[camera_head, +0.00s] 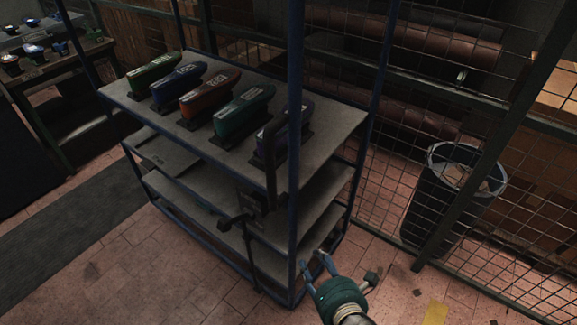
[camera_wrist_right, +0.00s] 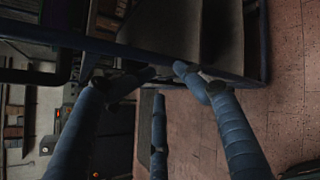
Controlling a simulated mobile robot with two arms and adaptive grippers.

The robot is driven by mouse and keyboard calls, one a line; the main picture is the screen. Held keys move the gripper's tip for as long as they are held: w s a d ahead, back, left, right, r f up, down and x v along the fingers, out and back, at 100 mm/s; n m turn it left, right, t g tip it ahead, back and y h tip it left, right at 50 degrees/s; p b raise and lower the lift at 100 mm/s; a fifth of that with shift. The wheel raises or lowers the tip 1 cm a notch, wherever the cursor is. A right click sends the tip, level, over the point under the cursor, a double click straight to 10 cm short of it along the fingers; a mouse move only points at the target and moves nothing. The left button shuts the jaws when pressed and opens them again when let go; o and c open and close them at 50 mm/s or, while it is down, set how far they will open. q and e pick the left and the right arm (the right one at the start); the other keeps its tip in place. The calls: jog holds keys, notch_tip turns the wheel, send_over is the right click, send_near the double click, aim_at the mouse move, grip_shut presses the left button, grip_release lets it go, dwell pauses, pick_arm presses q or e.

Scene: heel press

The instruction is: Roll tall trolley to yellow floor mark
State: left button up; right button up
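The tall trolley (camera_head: 345,112) has dark blue posts and several grey shelves. Shoe-shaped lasts in green, blue and red stand in a row on its top shelf. The yellow floor mark (camera_head: 434,313) shows partly at the bottom edge, right of the trolley. My right gripper (camera_head: 315,264) is low beside the trolley's near right post (camera_head: 295,150), its fingers spread. In the right wrist view, the fingers (camera_wrist_right: 168,74) are apart, with the trolley's frame and shelves (camera_wrist_right: 205,35) just beyond; whether they touch it is unclear. My left gripper is not in view.
A wire mesh fence (camera_head: 345,55) runs behind and right of the trolley. A dark bin (camera_head: 425,200) stands behind the mesh. A table with small items (camera_head: 35,72) is at the far left. Tiled floor (camera_head: 385,265) is open between trolley and mark; a dark mat (camera_head: 60,245) lies left.

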jog(key=s+a+r+n+t+y, duration=0.1)
jog(key=r+n, duration=0.2)
jog(key=r, duration=0.6)
jog(key=s+a+r+n+t+y+p, duration=0.1)
jog(key=s+a+r+n+t, duration=0.15)
jog(key=r, duration=0.65)
jog(key=a+r+n+t+y, duration=0.1)
jog(key=r+n, duration=0.2)
jog(key=r, duration=0.6)
jog(key=x, duration=0.9)
jog(key=shift+w+a+f, duration=0.15)
jog(key=shift+w+f, duration=0.05)
jog(key=shift+w, duration=0.15)
jog(key=shift+c, duration=0.6)
grip_shut()
jog(key=shift+o, duration=0.6)
grip_release()
jog(key=shift+s, duration=0.15)
jog(key=v, duration=1.2)
jog(key=shift+r, duration=0.1)
